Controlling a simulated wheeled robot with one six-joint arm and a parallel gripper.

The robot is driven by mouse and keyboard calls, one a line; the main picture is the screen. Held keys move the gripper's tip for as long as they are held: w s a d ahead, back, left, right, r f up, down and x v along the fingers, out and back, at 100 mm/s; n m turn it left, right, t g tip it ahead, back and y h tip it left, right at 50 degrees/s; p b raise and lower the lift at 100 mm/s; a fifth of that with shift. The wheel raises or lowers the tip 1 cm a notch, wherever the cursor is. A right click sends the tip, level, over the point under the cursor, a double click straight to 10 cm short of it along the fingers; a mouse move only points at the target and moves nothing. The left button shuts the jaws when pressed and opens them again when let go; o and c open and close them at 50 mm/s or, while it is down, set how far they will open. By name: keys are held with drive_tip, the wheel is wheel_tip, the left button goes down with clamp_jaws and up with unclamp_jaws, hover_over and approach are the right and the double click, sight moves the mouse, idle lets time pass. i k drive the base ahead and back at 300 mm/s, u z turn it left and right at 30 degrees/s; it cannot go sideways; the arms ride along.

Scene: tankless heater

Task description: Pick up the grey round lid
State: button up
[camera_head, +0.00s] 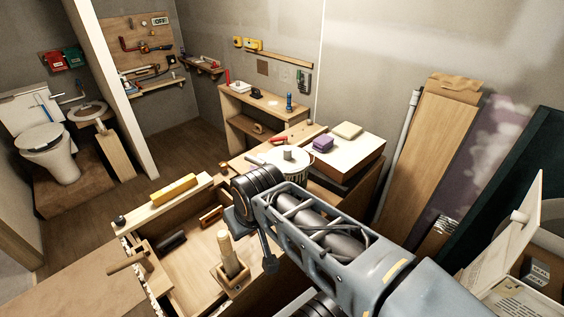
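A pale grey round lid (291,157) appears to sit on a round tub on the workbench, just beyond my arm's black wrist joint. A small grey block or knob stands on its top, and its near edge is close to my arm in the picture. My gripper (266,256) seems to point down below the wrist joint, over the right side of the open wooden drawer. Only dark parts of it show, the arm hides the rest, and I cannot tell its opening. I see nothing clearly held.
A wooden holder with an upright handle (230,256) stands in the drawer. A purple block (322,144) and a white-topped box (345,156) lie right of the lid. Tall boards (430,145) lean at the right wall. Open floor (190,160) lies at the left.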

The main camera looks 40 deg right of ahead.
sight(287, 157)
drive_tip(key=k, duration=1.2)
drive_tip(key=z, duration=0.85)
drive_tip(key=i, duration=1.4)
drive_tip(key=u, duration=0.8)
